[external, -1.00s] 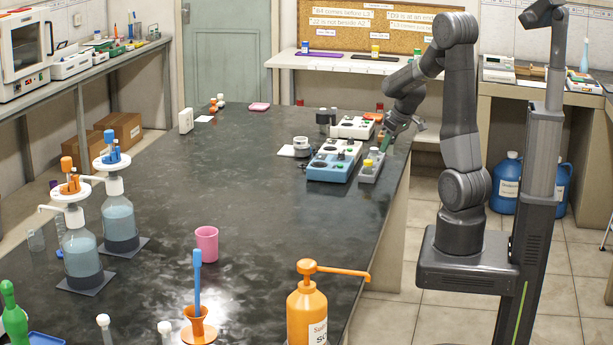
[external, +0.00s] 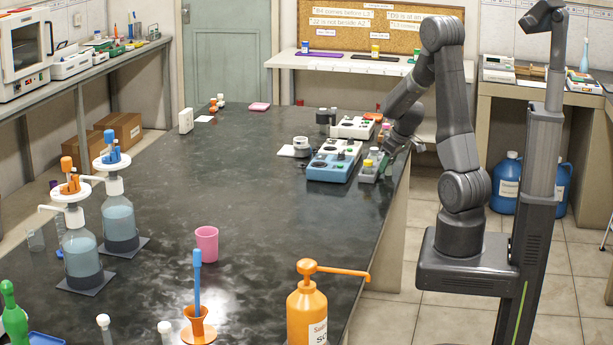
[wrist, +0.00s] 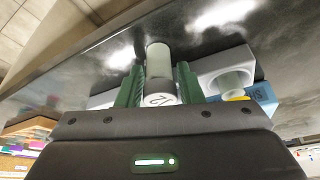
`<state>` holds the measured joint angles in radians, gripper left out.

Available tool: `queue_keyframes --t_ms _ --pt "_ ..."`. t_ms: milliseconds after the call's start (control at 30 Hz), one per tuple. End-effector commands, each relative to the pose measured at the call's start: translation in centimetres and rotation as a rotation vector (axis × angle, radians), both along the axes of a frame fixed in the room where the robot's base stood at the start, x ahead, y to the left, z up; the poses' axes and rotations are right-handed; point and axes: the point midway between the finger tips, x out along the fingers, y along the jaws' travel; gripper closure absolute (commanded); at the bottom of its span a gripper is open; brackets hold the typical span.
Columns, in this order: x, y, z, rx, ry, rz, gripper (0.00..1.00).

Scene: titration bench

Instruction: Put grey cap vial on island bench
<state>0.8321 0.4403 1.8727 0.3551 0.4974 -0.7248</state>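The grey cap vial (wrist: 160,68) is between the two green fingers of my gripper (wrist: 160,85) in the wrist view. Its pale cap, with a dark mark on top, faces the camera, and the grey body points away toward the dark bench top. The fingers sit close against both sides of the vial and look shut on it. In the external view my gripper (external: 386,164) is low at the right edge of the black island bench (external: 265,190), just right of a small grey rack. Whether the vial touches the bench is not clear.
The grey rack (wrist: 222,65) with a yellow-capped vial (wrist: 236,97) is close beside the held vial. A blue device (external: 330,168) and a white device (external: 353,128) stand left of and behind my gripper. The middle of the bench is clear; a pink cup (external: 207,243) stands nearer.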

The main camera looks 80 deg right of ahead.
Motion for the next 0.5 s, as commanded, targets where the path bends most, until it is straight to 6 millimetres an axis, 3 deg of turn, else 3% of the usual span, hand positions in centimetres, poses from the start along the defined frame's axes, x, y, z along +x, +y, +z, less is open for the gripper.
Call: queue_keyframes --t_ms 333,500 --pt "0.0 0.0 0.3 0.0 0.0 0.0 0.65" --pt "-0.4 0.1 1.6 -0.002 -0.002 0.001 0.65"
